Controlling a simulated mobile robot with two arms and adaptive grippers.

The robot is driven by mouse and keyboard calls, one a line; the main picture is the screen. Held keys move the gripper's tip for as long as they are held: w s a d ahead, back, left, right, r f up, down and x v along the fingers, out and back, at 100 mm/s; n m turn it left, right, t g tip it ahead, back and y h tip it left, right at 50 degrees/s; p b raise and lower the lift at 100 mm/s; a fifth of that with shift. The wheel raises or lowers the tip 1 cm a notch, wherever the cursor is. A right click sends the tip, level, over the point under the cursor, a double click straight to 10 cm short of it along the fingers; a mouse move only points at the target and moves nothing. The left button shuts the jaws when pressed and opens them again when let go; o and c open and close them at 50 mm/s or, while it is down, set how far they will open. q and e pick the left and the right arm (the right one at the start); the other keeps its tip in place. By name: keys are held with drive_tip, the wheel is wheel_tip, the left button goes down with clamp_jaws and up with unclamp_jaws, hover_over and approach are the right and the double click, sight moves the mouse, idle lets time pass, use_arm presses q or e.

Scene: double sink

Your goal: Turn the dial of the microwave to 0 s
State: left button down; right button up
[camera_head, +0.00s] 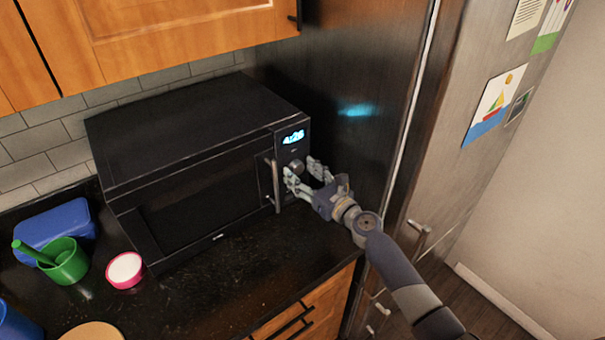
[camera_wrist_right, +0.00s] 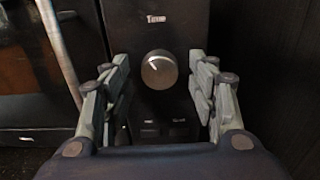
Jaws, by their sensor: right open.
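The black microwave (camera_head: 200,180) stands on the dark counter with its door shut. Its lit blue display (camera_head: 293,137) sits at the top of the control panel; the digits are too small to read surely. The round silver dial (camera_head: 297,166) is below it. In the right wrist view the dial (camera_wrist_right: 159,69) is centred, with a mark near its upper left edge. My right gripper (camera_head: 307,174) is open in front of the panel. In the right wrist view its fingers (camera_wrist_right: 163,95) stand left and right of the dial, apart from it. My left gripper is out of view.
The microwave's door handle (camera_head: 275,186) is just left of the gripper. The fridge (camera_head: 350,90) rises close on the right. A green cup (camera_head: 66,264), a pink-rimmed bowl (camera_head: 125,270) and a blue box (camera_head: 58,226) stand at the counter's left. The counter before the microwave (camera_head: 230,285) is clear.

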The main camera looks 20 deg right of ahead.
drive_tip(key=shift+w, duration=0.1)
drive_tip(key=c, duration=1.1)
drive_tip(key=shift+o, duration=0.2)
drive_tip(key=shift+n, duration=0.3)
